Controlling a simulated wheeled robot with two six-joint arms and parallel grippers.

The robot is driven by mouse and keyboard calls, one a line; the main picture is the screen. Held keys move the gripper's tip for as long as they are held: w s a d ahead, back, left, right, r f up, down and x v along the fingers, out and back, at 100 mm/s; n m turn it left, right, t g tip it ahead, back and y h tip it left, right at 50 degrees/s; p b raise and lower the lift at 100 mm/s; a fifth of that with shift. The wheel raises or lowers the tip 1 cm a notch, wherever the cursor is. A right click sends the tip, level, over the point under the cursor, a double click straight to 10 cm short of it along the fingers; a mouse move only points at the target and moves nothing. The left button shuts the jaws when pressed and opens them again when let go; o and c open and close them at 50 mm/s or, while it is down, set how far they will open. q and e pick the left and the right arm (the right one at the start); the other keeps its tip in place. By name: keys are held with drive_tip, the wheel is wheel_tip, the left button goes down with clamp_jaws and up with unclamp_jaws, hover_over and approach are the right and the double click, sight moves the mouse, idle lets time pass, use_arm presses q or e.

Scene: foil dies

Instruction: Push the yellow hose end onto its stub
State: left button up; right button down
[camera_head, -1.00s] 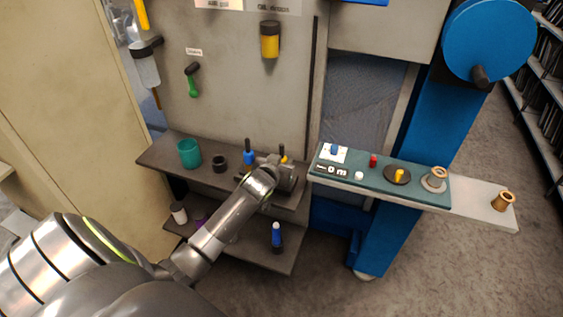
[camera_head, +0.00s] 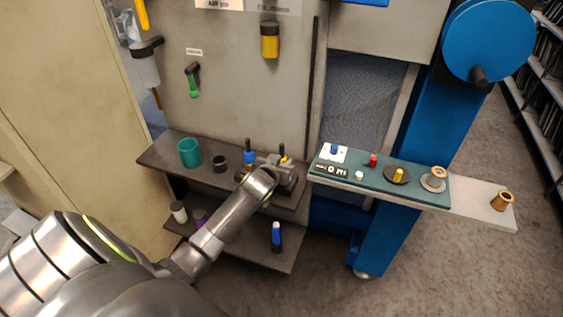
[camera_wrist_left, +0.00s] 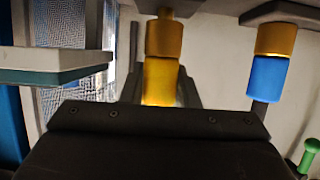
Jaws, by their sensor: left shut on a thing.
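The yellow hose end (camera_wrist_left: 160,82) is between the fingers of my left gripper (camera_wrist_left: 160,92) in the left wrist view. The gripper is shut on it. A gold stub (camera_wrist_left: 165,38) is in line with the hose end and appears to meet it. I cannot tell how far the hose end is pushed on. In the head view, my left gripper (camera_head: 276,168) is at the right part of the upper shelf, and only a little yellow (camera_head: 283,157) shows above it. My right gripper is out of view.
A blue hose end (camera_wrist_left: 268,78) meets a gold stub beside the yellow one. A teal cup (camera_head: 189,152) and a dark cup (camera_head: 220,163) stand on the upper shelf (camera_head: 160,156). A control panel (camera_head: 410,190) with knobs is to the right.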

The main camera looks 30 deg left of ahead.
use_arm(q)
drive_tip(key=shift+f, duration=0.6)
idle(0.7)
drive_tip(key=o, duration=1.1)
drive_tip(key=shift+s, duration=0.1)
drive_tip(key=b+v, duration=0.1)
drive_tip(key=v, duration=1.6)
drive_tip(key=shift+s+d, duration=0.1)
drive_tip(key=shift+f, duration=0.1)
